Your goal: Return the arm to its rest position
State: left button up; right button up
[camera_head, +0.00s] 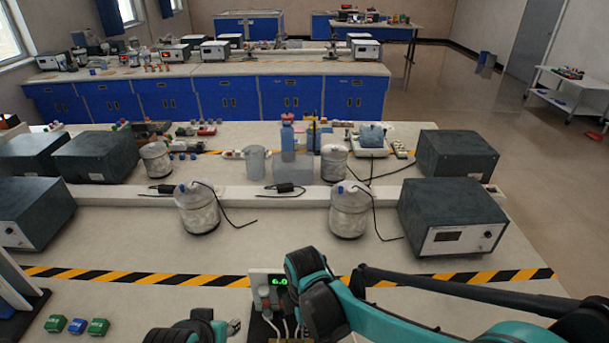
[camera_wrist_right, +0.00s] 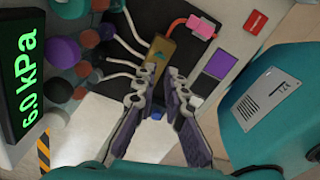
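My right arm (camera_head: 345,306), teal and black, reaches in from the right to the front middle of the bench, over a small device (camera_head: 262,287) with a green lit display. In the right wrist view my right gripper (camera_wrist_right: 163,72) has its two fingers apart, with nothing held between them. A gold block (camera_wrist_right: 161,54) lies just beyond the fingertips; I cannot tell if they touch it. In the head view the right fingers are hidden or too unclear to make out.
A kPa display (camera_wrist_right: 27,82), white tubes and a pink part (camera_wrist_right: 203,26) surround the right gripper. Green and blue blocks (camera_head: 77,326) lie at front left. A grey instrument box (camera_head: 452,216) and metal pots (camera_head: 350,211) stand behind. The bench between the pots and the striped tape is clear.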

jog(key=shift+r+p, duration=0.35)
jog(key=shift+r, duration=0.45)
jog(key=s+d+r+m+t+b, duration=0.1)
jog(key=s+d+r+m+t, duration=0.1)
jog(key=d+m, duration=0.7)
jog(key=s+d+r+m+t+b, duration=0.2)
jog(key=d+r+m+t, duration=0.3)
jog(key=d+m, duration=0.3)
jog(key=s+m, duration=0.1)
jog(key=m, duration=0.2)
jog(key=shift+d+m, duration=0.4)
jog(key=shift+s+r, duration=0.1)
